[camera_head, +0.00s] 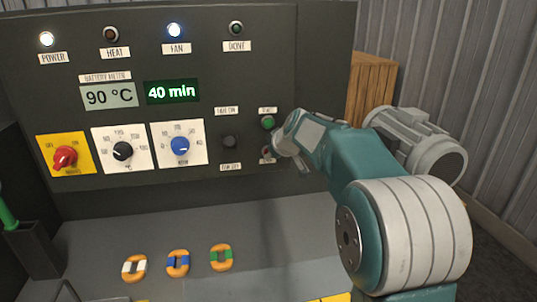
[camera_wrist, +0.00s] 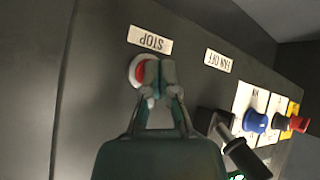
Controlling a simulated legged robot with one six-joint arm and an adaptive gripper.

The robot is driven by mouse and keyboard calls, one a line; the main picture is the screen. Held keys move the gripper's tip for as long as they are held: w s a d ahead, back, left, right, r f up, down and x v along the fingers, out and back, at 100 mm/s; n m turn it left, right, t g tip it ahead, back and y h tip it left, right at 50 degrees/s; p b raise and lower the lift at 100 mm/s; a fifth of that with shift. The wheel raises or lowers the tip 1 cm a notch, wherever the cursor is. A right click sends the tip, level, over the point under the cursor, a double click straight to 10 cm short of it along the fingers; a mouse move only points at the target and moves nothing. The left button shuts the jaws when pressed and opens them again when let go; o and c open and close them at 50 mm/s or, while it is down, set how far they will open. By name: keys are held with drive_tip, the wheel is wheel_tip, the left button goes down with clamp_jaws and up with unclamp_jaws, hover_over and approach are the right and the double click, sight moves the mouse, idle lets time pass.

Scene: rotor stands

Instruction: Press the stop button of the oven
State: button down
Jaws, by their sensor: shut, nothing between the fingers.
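The oven's dark grey control panel (camera_head: 225,70) faces me. In the wrist view the red stop button (camera_wrist: 138,70) sits in a pale ring beside an upside-down STOP label (camera_wrist: 150,39). My gripper (camera_wrist: 156,82) is shut and empty, its tips right at the button and covering part of it. I cannot tell whether they touch it or whether it is pressed in. In the head view my gripper (camera_head: 277,151) reaches the panel's right side, below the green start button (camera_head: 268,122). It mostly hides the stop button there.
A black fan switch (camera_head: 230,141) is left of my gripper. Red (camera_head: 65,157), black (camera_head: 123,151) and blue (camera_head: 180,146) knobs are farther left. Power and fan lamps are lit; the displays read 90 °C and 40 min. Three orange-ended pieces (camera_head: 178,264) lie on the grey surface below.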

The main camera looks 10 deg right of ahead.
drive_tip(key=shift+s, duration=0.75)
drive_tip(key=shift+s, duration=0.1)
drive_tip(key=shift+s, duration=2.4)
drive_tip(key=s+f+m+g+h, duration=0.1)
drive_tip(key=s+f+m, duration=0.1)
drive_tip(key=s, duration=1.5)
drive_tip(key=s+f+m+g+h, duration=0.2)
drive_tip(key=s+m, duration=0.3)
drive_tip(key=s, duration=1.3)
drive_tip(key=shift+f+m, duration=0.3)
drive_tip(key=shift+f, duration=0.55)
